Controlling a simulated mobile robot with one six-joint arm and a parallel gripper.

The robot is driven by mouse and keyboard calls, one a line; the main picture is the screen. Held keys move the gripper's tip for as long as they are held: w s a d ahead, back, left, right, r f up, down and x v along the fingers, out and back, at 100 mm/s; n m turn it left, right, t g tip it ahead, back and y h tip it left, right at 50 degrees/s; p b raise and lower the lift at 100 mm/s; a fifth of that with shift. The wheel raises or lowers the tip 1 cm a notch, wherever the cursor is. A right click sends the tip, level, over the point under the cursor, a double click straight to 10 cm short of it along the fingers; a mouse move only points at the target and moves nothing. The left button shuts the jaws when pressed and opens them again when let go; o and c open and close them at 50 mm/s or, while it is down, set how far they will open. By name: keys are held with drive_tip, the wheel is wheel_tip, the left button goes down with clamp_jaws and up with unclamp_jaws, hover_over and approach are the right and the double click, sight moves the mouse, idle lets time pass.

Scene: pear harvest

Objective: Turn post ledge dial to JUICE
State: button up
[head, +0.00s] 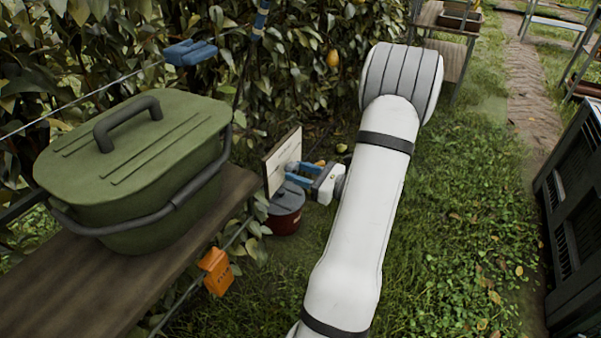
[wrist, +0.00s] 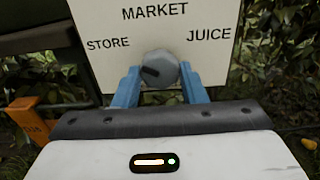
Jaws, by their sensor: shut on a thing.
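A cream dial panel (wrist: 110,72) fills the top of the wrist view. It reads STORE at left, MARKET at top and JUICE at right. Its round grey dial (wrist: 161,66) has a dark mark on the left part of its face, toward the STORE side. My gripper (wrist: 158,84) is shut on the dial, one blue finger on each side. In the head view the panel (head: 281,160) is seen edge-on, with my gripper (head: 302,172) reaching it from the right. The dial's mark cannot be made out there.
A green lidded box (head: 140,170) stands on a wooden ledge (head: 120,285) at left. An orange tag (head: 214,270) hangs below the ledge. A dark red pot (head: 284,222) stands under the panel. Black crates (head: 570,215) are at right, with open grass between.

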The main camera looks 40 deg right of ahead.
drive_tip(key=shift+p, duration=0.3)
drive_tip(key=p, duration=0.1)
drive_tip(key=m+p, duration=0.1)
drive_tip(key=shift+r+m+p, duration=0.25)
drive_tip(key=shift+m+p, duration=0.05)
drive_tip(key=m+p, duration=0.2)
drive_tip(key=p, duration=0.2)
drive_tip(key=shift+a+r+m, duration=0.1)
drive_tip(key=shift+m, duration=0.2)
drive_tip(key=m+p, duration=0.3)
drive_tip(key=p, duration=0.1)
drive_tip(key=shift+m+p, duration=0.3)
drive_tip(key=shift+p, duration=0.05)
drive_tip(key=m+p, duration=0.3)
drive_tip(key=shift+a+m+p, duration=0.1)
drive_tip(key=shift+m+p, duration=0.2)
drive_tip(key=shift+p, duration=0.1)
drive_tip(key=m+p, duration=0.4)
drive_tip(key=m, duration=0.2)
drive_tip(key=shift+p, duration=0.4)
drive_tip(key=m+p, duration=0.2)
drive_tip(key=m, duration=0.4)
drive_tip(key=shift+f+p, duration=0.2)
drive_tip(key=shift+p, duration=0.1)
drive_tip(key=shift+m, duration=0.3)
